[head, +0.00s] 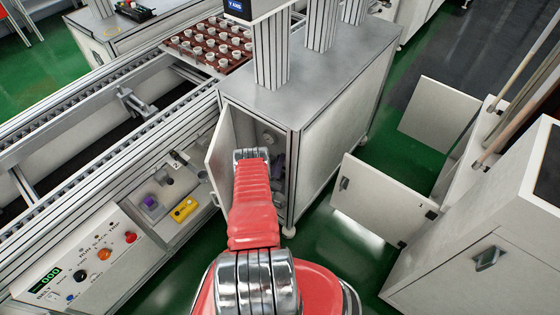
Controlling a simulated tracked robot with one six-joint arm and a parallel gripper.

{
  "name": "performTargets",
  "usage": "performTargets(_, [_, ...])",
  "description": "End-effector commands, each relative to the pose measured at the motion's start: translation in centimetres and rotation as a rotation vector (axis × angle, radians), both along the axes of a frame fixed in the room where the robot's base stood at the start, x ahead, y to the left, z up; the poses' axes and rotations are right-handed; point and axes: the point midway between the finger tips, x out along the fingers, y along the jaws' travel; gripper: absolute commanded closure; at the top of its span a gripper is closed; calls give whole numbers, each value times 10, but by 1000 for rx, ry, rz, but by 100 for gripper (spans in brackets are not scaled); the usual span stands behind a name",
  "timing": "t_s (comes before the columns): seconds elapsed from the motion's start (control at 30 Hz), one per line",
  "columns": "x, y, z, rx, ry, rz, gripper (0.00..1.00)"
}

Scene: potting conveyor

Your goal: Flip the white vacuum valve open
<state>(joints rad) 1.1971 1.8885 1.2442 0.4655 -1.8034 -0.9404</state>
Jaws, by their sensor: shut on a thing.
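My red arm reaches into the open grey cabinet (325,140) under the aluminium posts. My gripper is hidden behind my own wrist and the cabinet opening, so its jaws do not show. A pale round fitting (268,138) shows on the inner wall just above and right of my wrist. I cannot tell whether it belongs to the white vacuum valve. No valve lever can be made out. A small dark grey-blue shape shows just right of my wrist, too unclear to name.
The cabinet door (221,152) stands open close to my arm's left side. The conveyor (100,110) and a control panel (85,262) lie left. A yellow part (184,209) and a purple part (150,201) sit at the conveyor's side. Open doors (385,200) stand right over green floor.

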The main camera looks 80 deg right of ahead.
Motion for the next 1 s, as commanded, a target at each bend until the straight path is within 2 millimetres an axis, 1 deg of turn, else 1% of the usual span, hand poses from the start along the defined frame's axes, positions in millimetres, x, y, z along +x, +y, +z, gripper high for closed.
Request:
performTargets(0.03, [-1,3,-2,-13,-38,1,100])
performTargets(0.7, [-15,8,8,-266,-611,-5,100])
performTargets(1.0, [-20,9,9,-341,-779,-8,100])
